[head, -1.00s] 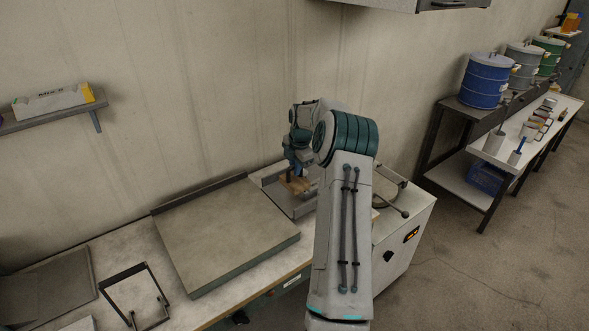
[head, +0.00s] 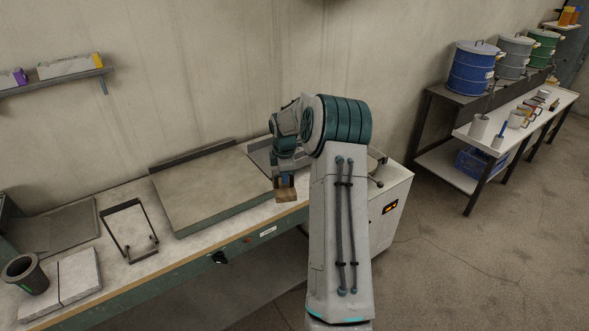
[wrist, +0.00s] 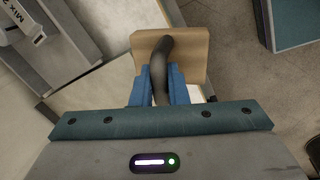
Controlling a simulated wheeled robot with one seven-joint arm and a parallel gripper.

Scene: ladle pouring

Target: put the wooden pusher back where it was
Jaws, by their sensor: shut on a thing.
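The wooden pusher is a tan wooden block with a dark curved handle. It shows in the wrist view (wrist: 190,52), with its handle between the blue fingers of my gripper (wrist: 160,88). The gripper is shut on that handle. In the head view the pusher (head: 286,195) hangs below my gripper (head: 284,178), in front of the right part of the bench's front edge. The block appears clear of the bench top. Part of the handle is hidden by the fingers.
A thick grey slab (head: 205,185) lies on the bench (head: 120,257), left of my gripper. A dark wire frame (head: 103,228), a pale block (head: 78,275) and a dark cup (head: 24,274) are farther left. A white cabinet (head: 392,205) stands to the right.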

